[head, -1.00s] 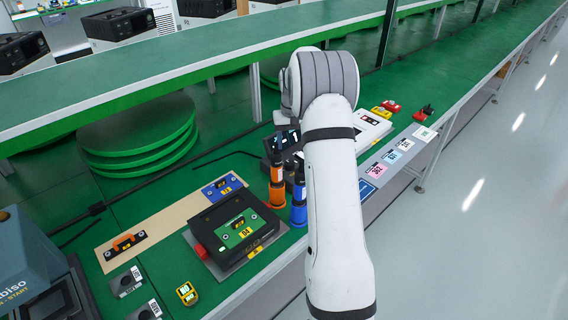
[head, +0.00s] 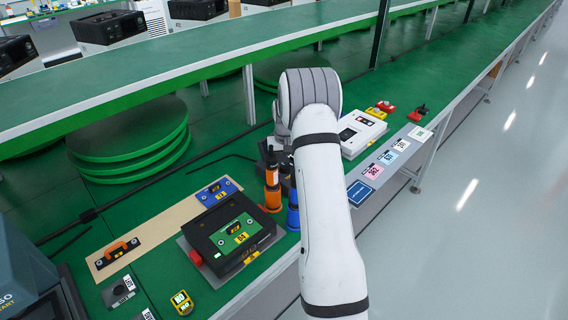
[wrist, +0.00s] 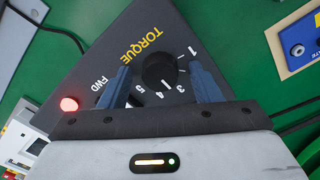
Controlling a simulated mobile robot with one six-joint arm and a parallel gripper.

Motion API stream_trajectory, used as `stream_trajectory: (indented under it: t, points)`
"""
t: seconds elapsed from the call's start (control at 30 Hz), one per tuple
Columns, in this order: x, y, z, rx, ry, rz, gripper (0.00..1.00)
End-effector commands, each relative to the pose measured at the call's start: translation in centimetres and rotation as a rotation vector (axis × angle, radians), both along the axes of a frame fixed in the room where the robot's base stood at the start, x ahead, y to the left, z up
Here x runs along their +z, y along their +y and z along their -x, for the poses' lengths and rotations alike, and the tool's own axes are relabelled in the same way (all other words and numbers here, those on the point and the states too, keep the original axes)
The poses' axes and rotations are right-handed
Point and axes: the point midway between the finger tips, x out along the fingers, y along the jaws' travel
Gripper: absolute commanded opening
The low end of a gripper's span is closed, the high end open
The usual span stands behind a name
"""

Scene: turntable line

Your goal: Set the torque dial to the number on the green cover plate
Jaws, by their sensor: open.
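The torque dial (wrist: 160,73) is a round black knob on a dark panel (wrist: 105,60) marked TORQUE in yellow. The numbers 1, 3, 4 and 5 show around it; the place of 2 seems hidden by a finger. My gripper (wrist: 160,74) is open, with one blue finger on each side of the knob. In the head view my arm hides the gripper and the dial. The green cover plate (head: 226,244) lies on a black box; its yellow label is too small to read surely.
An orange driver (head: 272,190) and a blue driver (head: 293,210) stand beside the black box (head: 203,231). A blue plate (head: 216,191) and an orange-handled part (head: 122,247) lie on a tan strip. A white case (head: 361,133) sits beyond my arm. A red light (wrist: 69,104) glows on the dial panel.

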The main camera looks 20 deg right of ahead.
Motion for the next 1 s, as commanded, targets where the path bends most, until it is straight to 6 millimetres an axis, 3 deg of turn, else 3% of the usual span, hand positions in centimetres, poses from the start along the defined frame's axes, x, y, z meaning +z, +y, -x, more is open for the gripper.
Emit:
stream_trajectory:
  t: [0.1, 0.63, 1.0]
  points:
    - [0.0, 0.03, -0.01, 0.001, 0.0, 0.0, 0.57]
    - [0.03, 0.1, -0.03, 0.002, 0.0, 0.0, 0.13]
    - [-0.03, 0.14, -0.06, -0.068, -0.001, 0.0, 0.13]
